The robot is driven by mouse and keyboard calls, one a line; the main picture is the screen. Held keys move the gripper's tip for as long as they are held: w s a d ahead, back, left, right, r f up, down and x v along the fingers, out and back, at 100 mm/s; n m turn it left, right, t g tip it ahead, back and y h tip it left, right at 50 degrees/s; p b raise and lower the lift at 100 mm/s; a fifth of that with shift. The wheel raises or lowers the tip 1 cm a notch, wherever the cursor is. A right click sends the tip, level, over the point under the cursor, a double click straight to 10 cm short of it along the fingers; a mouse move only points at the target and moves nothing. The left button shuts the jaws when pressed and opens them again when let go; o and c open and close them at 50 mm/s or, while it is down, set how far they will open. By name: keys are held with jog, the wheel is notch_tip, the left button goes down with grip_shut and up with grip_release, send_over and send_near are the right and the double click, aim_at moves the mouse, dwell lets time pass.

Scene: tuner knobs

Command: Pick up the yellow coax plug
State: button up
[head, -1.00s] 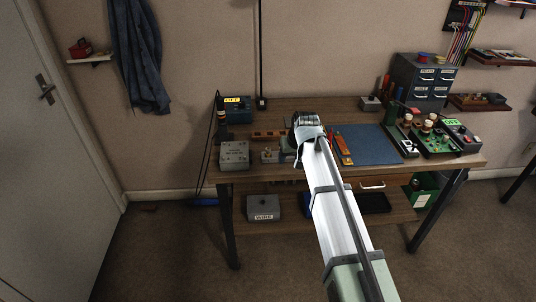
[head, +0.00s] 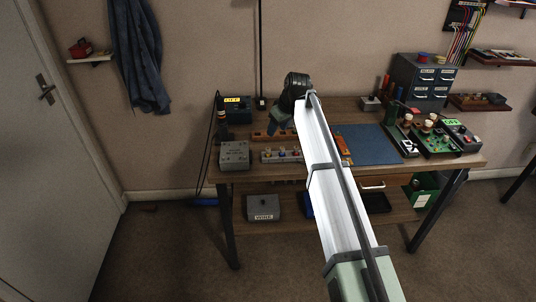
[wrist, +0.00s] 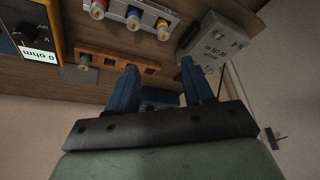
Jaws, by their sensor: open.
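A pale block (wrist: 120,12) holds a row of small round coloured plugs in the wrist view; it also shows on the bench in the head view (head: 282,157). In the head view my gripper (head: 281,121) hangs above the bench, behind the block.
A wooden rail (wrist: 118,60) with a green plug lies beside the block. A grey box (wrist: 214,42) stands to one side and a yellow-edged meter (wrist: 30,35) to the other. A blue mat (head: 372,145) lies on the bench, mostly clear. Equipment (head: 440,138) crowds the right.

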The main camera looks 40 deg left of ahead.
aim_at(268, 148)
jog(key=x, duration=0.7)
jog(key=shift+s+f, duration=0.1)
jog(key=shift+f, duration=0.15)
jog(key=shift+s+x, duration=0.15)
jog(key=shift+x, duration=1.2)
jog(key=shift+s+x, duration=0.15)
jog(key=shift+x, duration=1.15)
jog(key=shift+c, duration=0.2)
grip_shut()
